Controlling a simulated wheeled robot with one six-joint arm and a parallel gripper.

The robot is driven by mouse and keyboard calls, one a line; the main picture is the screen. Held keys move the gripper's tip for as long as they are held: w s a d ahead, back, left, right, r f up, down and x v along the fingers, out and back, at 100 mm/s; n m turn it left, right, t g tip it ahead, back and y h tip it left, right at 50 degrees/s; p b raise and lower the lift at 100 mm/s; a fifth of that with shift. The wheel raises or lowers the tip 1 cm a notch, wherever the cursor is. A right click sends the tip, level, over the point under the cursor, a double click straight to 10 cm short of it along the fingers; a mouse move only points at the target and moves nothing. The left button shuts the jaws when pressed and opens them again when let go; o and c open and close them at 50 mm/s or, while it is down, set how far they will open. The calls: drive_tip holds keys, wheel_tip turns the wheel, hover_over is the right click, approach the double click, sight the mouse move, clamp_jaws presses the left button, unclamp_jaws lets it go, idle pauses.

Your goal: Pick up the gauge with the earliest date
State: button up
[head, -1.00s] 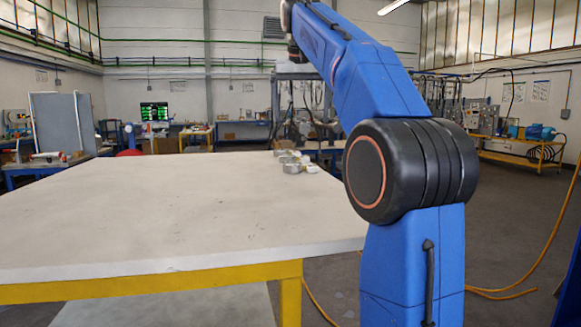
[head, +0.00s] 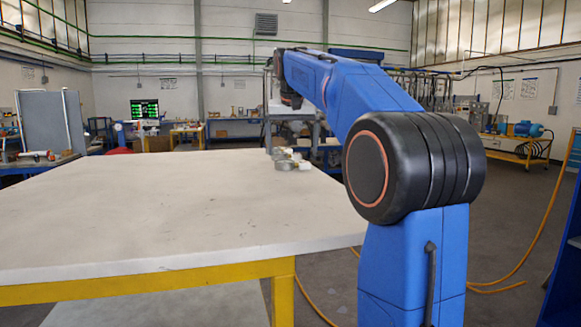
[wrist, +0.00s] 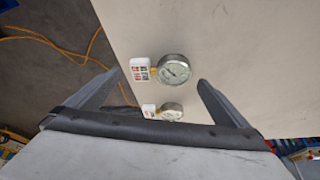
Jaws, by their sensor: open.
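In the wrist view a round silver gauge (wrist: 174,69) with a pale dial and brass fitting lies on the table, with a white tag (wrist: 140,69) at its left. A second gauge (wrist: 171,111) with its own white tag (wrist: 149,111) lies nearer my gripper, partly hidden by it. The tag dates are too small to read. My gripper (wrist: 158,82) is open and empty, its fingers on either side of the gauges. In the head view the gauges (head: 284,164) are a small cluster at the table's far right edge, below my arm.
The white table (head: 150,215) with a yellow frame is otherwise bare, with free room to the left. Its edge runs close beside the tags. A yellow hose (head: 525,255) lies on the floor at right.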

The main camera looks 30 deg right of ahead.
sight(293, 161)
drive_tip(key=shift+x, duration=2.4)
drive_tip(key=shift+c, duration=0.3)
drive_tip(key=c, duration=0.9)
drive_tip(key=shift+r, duration=0.1)
